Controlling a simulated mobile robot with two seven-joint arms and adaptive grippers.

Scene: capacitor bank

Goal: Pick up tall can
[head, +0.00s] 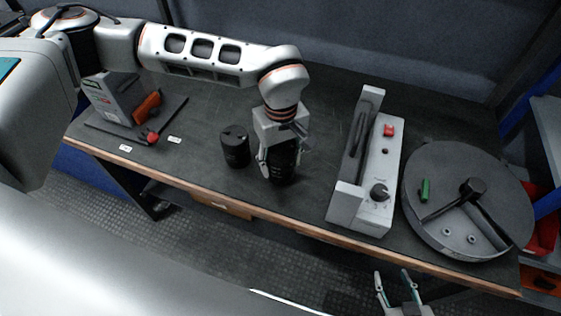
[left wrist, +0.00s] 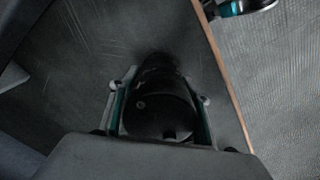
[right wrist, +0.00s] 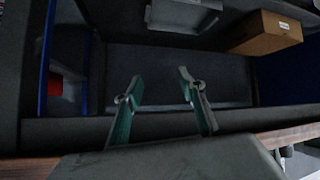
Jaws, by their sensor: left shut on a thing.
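The tall can (head: 284,164) is black and stands upright in the middle of the dark workbench, under my left gripper (head: 279,160). The left gripper points down with a finger on each side of it, shut on it. In the left wrist view the can (left wrist: 160,108) sits between the two fingers (left wrist: 160,100). I cannot tell whether its base touches the bench. A shorter, wider black can (head: 235,148) stands just to its left. My right gripper (head: 392,276) is open and empty in front of the bench edge; its spread fingers also show in the right wrist view (right wrist: 160,82).
A grey control box (head: 376,170) with a red button and knob stands right of the cans. A large round drum (head: 445,220) with a green piece is further right. A grey device (head: 112,97) stands at the left. The bench behind the cans is clear.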

